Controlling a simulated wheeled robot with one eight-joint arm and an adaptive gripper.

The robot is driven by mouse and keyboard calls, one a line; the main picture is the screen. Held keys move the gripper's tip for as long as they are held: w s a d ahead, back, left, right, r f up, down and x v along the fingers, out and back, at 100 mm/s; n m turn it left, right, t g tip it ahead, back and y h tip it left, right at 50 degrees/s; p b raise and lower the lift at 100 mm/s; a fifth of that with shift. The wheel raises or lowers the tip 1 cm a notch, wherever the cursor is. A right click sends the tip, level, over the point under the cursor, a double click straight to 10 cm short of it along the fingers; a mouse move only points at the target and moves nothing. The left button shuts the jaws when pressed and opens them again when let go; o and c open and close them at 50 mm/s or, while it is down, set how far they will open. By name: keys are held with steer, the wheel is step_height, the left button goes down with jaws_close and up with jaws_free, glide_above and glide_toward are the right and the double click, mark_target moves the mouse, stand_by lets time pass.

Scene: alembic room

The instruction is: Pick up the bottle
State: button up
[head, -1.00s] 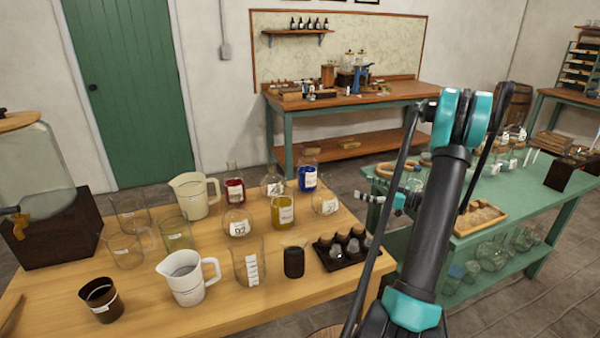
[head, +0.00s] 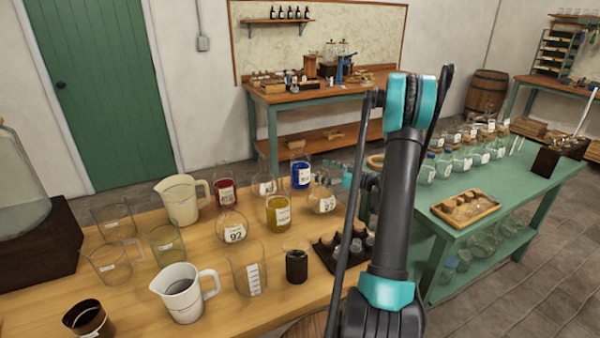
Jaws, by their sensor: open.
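Several bottles stand upright on the wooden table (head: 130,222), and the frames do not tell which one is meant. A blue bottle (head: 301,176) stands at the back right, a red bottle (head: 225,191) at the back, and a yellow bottle (head: 278,212) between them, nearer me. Clear round flasks (head: 231,229) with labels stand close by. My gripper (head: 338,172) is small and partly hidden behind my arm, beyond the table's right part. It is right of the blue bottle in the picture, open, with nothing visible in it.
A dark rack (head: 342,255) and a dark jar (head: 296,266) are at the table's right. Two white jugs (head: 184,292) and glass beakers fill the left. A green table (head: 490,190) with several bottles and a tray (head: 464,208) stands at right.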

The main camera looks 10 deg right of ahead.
mark_target(300, 164)
steer(key=x, duration=0.3)
steer(key=shift+w+a, duration=0.1)
steer(key=shift+a, duration=0.1)
steer(key=x, duration=0.5)
steer(key=shift+a, duration=0.15)
steer(key=c, duration=2)
steer(key=shift+r, duration=0.15)
steer(key=shift+r, duration=9.7)
